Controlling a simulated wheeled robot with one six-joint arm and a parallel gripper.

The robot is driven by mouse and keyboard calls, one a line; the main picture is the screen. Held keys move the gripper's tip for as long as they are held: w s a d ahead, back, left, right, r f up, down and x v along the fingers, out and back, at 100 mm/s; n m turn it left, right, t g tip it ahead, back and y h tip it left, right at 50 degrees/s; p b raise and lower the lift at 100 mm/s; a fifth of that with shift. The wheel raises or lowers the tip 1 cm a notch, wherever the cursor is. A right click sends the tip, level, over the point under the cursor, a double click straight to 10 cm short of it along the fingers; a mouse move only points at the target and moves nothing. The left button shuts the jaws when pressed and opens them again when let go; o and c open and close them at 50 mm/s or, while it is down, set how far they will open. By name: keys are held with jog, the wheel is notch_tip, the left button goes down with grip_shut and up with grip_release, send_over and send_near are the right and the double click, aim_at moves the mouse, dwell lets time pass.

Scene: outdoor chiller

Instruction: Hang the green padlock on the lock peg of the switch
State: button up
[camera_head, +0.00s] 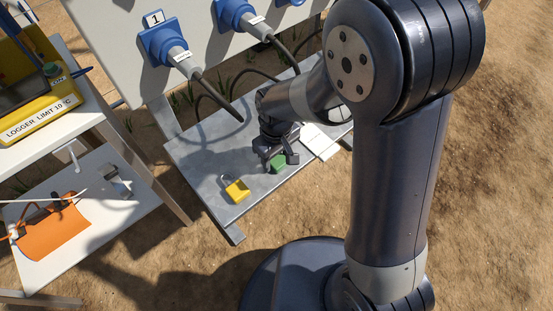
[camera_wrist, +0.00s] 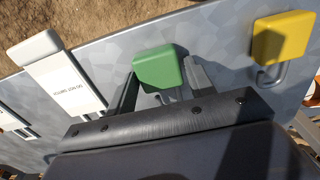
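The green padlock (camera_head: 277,162) is at the metal shelf, under my gripper (camera_head: 280,160). In the wrist view the green padlock (camera_wrist: 158,70) lies between the two fingers of my gripper (camera_wrist: 160,82), one finger close to each side. I cannot tell whether the fingers press on it or only stand around it. Its shackle points toward the gripper's palm and is partly hidden. Blue connectors (camera_head: 163,44) with grey plugs and cables sit on the pale panel above the shelf, one labelled 1. I cannot make out a switch with a lock peg.
A yellow padlock (camera_head: 237,191) lies left of the green one on the metal shelf (camera_head: 200,155). White tags (camera_wrist: 66,75) lie on its other side. A side table (camera_head: 88,245) holds an orange item (camera_head: 55,236), below a yellow logger (camera_head: 50,100). Cables hang above the shelf.

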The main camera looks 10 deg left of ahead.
aim_at(276, 159)
jog(key=c, duration=0.7)
notch_tip(276, 159, up, 10)
jog(key=p, duration=0.2)
jog(key=shift+p, duration=0.35)
jog(key=o, duration=0.5)
jog(key=c, duration=0.8)
